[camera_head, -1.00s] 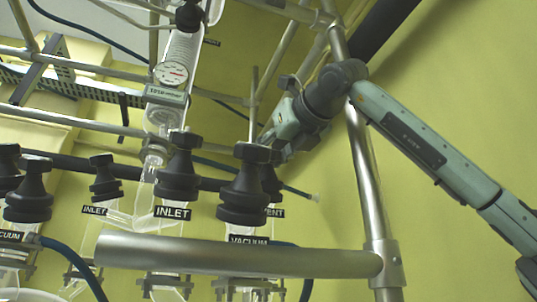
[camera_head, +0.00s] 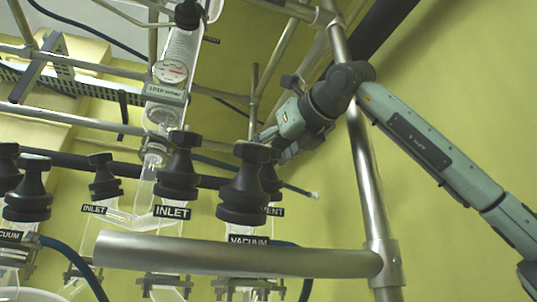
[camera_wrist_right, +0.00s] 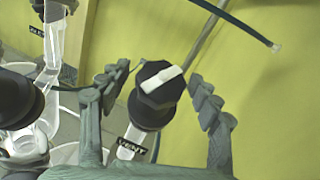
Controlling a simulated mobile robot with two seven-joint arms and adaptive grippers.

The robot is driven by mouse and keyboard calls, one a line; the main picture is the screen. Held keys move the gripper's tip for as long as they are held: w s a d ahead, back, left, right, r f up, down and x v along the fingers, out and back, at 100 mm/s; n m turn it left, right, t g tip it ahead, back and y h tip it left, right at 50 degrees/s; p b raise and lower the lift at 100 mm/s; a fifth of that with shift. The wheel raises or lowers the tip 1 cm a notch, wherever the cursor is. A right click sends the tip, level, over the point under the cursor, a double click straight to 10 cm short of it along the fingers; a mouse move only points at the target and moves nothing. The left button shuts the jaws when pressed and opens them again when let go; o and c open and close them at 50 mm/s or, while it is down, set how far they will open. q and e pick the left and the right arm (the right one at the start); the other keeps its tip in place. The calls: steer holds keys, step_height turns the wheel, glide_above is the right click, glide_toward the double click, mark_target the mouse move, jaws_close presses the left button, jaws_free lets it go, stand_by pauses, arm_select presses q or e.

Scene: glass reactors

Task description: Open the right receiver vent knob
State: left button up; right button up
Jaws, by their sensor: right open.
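The right receiver vent knob (camera_wrist_right: 158,88) is a black knob with a white bar on its top, above a black VENT label (camera_wrist_right: 128,150) in the right wrist view. My right gripper (camera_wrist_right: 170,82) is open, one finger on each side of the knob, with gaps visible between fingers and knob. In the head view, the vent knob (camera_head: 271,178) is mostly hidden behind the black VACUUM knob (camera_head: 244,188). My right gripper (camera_head: 272,143) reaches behind that knob there, its fingertips partly hidden. My left gripper is not in view.
The INLET knob (camera_head: 178,165) stands to the left of the VACUUM knob. A thick metal bar (camera_head: 240,256) runs in front, and a metal post (camera_head: 365,180) rises beside my right arm. In the wrist view, another black knob (camera_wrist_right: 18,98) is at the left.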

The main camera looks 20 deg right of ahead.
steer(key=shift+s, duration=0.1)
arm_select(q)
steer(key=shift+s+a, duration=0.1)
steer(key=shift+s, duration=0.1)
arm_select(e)
steer(key=s+d, duration=0.1)
steer(key=s, duration=0.6)
steer(key=shift+d+r, duration=0.15)
steer(key=shift+d, duration=0.1)
